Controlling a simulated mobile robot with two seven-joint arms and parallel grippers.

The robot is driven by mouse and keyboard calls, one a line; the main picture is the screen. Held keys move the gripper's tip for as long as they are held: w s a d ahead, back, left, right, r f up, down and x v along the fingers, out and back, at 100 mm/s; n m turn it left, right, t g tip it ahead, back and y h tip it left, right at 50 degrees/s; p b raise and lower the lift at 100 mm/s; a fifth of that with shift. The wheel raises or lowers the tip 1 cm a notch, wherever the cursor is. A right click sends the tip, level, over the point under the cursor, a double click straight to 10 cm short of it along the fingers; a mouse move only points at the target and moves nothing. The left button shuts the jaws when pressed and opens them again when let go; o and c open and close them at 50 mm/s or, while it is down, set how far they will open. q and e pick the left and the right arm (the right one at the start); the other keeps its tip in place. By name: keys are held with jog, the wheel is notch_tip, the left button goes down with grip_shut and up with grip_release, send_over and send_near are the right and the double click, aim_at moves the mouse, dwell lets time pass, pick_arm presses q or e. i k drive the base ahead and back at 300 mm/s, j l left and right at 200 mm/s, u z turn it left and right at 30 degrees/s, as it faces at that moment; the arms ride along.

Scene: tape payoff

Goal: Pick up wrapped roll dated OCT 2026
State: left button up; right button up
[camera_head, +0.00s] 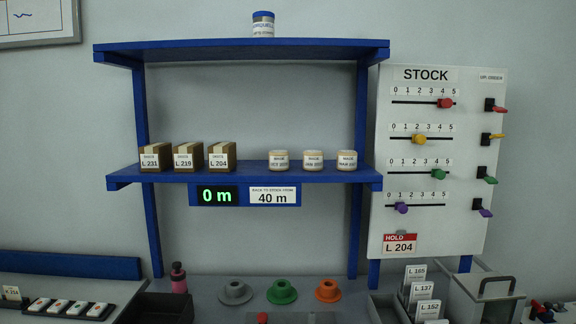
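Three wrapped rolls stand in a row on the right half of the blue middle shelf (240,177). Each is a pale cylinder with a white label that begins MADE. The left roll (279,160) seems to read OCT, with its year too small to tell. The middle roll (313,160) and the right roll (347,160) carry other dates, perhaps JAN and MAR, also hard to read. All three are upright, with small gaps between them. Neither of my grippers is in this view.
Brown boxes (187,157) marked L 231, L 219 and L 204 stand left on the same shelf. A blue upper shelf (240,46) hangs above, holding a can (263,24). A STOCK board (440,245) stands right. Flanged cores (281,293) and a pink bottle (179,280) are below.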

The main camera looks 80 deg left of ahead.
aim_at(278, 160)
jog(key=u, duration=2.4)
